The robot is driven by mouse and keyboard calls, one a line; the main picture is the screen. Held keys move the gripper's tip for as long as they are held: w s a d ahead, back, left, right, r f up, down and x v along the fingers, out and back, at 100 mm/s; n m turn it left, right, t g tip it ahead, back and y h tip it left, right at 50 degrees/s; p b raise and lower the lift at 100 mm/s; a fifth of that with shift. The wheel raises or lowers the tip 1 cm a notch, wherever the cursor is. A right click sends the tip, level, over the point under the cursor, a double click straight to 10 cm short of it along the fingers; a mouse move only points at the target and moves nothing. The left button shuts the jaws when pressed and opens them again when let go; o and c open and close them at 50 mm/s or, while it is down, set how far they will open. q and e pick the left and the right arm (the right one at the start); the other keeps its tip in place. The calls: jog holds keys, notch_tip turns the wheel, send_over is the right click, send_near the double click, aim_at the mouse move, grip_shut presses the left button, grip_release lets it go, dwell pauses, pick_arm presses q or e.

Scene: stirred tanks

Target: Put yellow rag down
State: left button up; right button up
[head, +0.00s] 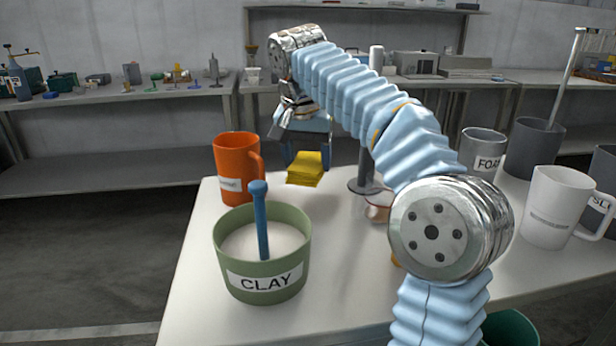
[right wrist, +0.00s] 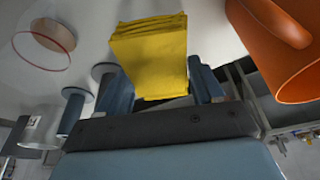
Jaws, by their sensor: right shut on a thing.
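The yellow rag (head: 305,169) is a folded block at the back of the white table, right of the orange mug. My right gripper (head: 306,152) reaches down over the table's far side with its fingers at the rag. In the right wrist view the rag (right wrist: 150,52) sits between the two blue fingers (right wrist: 160,90), and the gripper is shut on it. The rag looks at or very near the table top; I cannot tell whether it touches. My left gripper is not in view.
An orange mug (head: 232,168) stands close left of the rag. A green CLAY tub (head: 262,275) with a blue stick is in front. A grey stand (head: 364,175), a FOAM mug (head: 483,152) and a white mug (head: 548,205) are to the right. Bare table lies between the rag and tub.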

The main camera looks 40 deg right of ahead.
aim_at(304, 165)
jog(key=shift+w+d+f, duration=0.3)
jog(key=shift+w+f, duration=0.05)
jog(key=shift+f, duration=0.25)
jog(key=x, duration=0.4)
jog(key=shift+w, duration=0.1)
jog(key=shift+f, duration=0.35)
jog(key=shift+f, duration=0.15)
jog(key=o, duration=0.9)
jog(key=shift+o, duration=0.2)
jog(key=v, duration=1.1)
jog(key=shift+a+r, duration=0.1)
jog(key=shift+r, duration=0.55)
